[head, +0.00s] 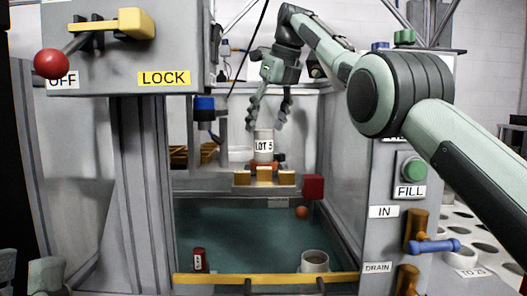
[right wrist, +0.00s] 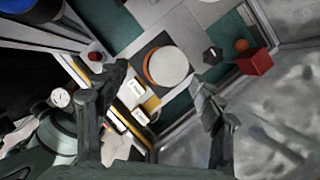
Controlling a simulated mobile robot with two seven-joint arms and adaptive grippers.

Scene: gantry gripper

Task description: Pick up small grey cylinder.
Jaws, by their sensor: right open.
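A small pale grey cylinder (head: 263,146) labelled LOT 5 stands upright on an orange-red base over the tank. In the right wrist view its round top (right wrist: 168,66) shows between the fingers. My right gripper (head: 266,118) is open above the cylinder, with its fingers pointing down; its fingers also frame it in the right wrist view (right wrist: 160,80). I see no contact. Another short grey cylinder (head: 314,262), hollow-looking, stands at the tank's front right. Grey-green shapes at the lower left edge look like my left gripper (head: 32,272); its jaws are unclear.
Yellow blocks (head: 264,174) stand just in front of the labelled cylinder. A red cube (head: 313,186) is to its right. The tank has a yellow front rail (head: 265,279). A panel with a LOCK lever (head: 125,24) hangs at upper left, and a valve panel (head: 387,200) stands at right.

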